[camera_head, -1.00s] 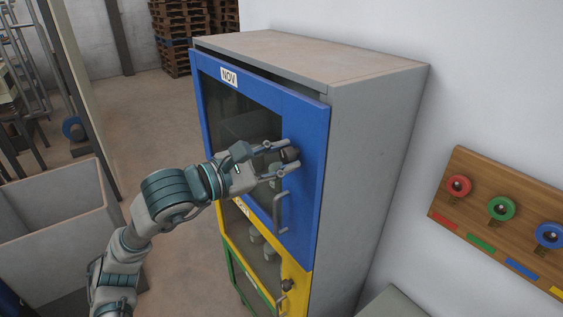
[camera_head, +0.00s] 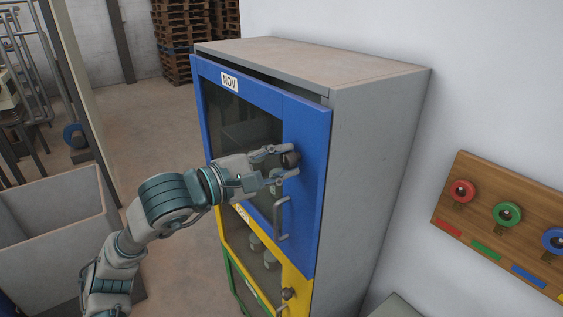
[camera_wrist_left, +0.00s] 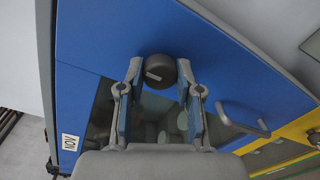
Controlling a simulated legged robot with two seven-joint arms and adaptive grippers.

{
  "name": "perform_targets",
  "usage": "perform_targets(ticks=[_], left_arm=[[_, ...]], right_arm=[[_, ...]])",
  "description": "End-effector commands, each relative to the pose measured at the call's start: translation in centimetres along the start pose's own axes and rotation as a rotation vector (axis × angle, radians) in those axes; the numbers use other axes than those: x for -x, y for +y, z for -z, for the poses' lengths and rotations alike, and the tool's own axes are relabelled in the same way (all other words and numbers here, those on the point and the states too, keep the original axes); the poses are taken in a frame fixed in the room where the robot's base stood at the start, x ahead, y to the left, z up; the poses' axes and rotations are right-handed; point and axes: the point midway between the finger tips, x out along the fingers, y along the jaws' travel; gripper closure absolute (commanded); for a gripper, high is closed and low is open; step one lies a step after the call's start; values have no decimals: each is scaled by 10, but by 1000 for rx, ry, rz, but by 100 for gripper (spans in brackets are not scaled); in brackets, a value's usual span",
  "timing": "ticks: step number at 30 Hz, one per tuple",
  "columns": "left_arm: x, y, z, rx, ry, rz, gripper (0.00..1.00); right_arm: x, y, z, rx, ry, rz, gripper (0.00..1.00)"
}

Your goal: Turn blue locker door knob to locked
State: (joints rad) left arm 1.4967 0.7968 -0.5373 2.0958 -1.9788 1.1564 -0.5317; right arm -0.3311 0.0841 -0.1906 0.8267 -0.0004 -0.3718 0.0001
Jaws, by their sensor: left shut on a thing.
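The blue locker door (camera_head: 308,135) is the top door of a grey cabinet, with a dark window and a "NOV" label. Its dark round knob (camera_wrist_left: 160,70) sits above the door handle (camera_head: 281,218). My left gripper (camera_head: 292,160) has one finger on each side of the knob and is shut on it. In the left wrist view, the fingers flank the knob, and a pale pointer mark on its face lies nearly level, slightly tilted. The fingers partly hide the knob in the head view. My right gripper is not in view.
A yellow door (camera_head: 296,278) with its own knob is below the blue one, and a green door (camera_head: 245,285) is lower. A wooden board (camera_head: 480,225) with coloured rings hangs on the right wall. A grey bin (camera_head: 60,225) stands at the left.

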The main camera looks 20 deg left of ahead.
Motion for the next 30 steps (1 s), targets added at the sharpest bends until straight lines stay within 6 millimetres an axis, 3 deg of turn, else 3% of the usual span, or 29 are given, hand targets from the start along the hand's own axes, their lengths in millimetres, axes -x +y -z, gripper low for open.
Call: perform_targets(ticks=[6, 7, 10, 22, 30], left_arm=[[-2, -6, 3, 2, 7, 15, 100], [-2, -6, 3, 3, 7, 15, 63], [-2, -5, 2, 2, 6, 14, 41], [8, -1, 1, 2, 3, 4, 41], [63, -2, 3, 1, 7, 4, 41]], right_arm=[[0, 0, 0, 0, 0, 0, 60], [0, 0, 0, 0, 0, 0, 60], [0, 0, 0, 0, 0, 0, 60], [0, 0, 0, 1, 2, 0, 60], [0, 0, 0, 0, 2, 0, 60]])
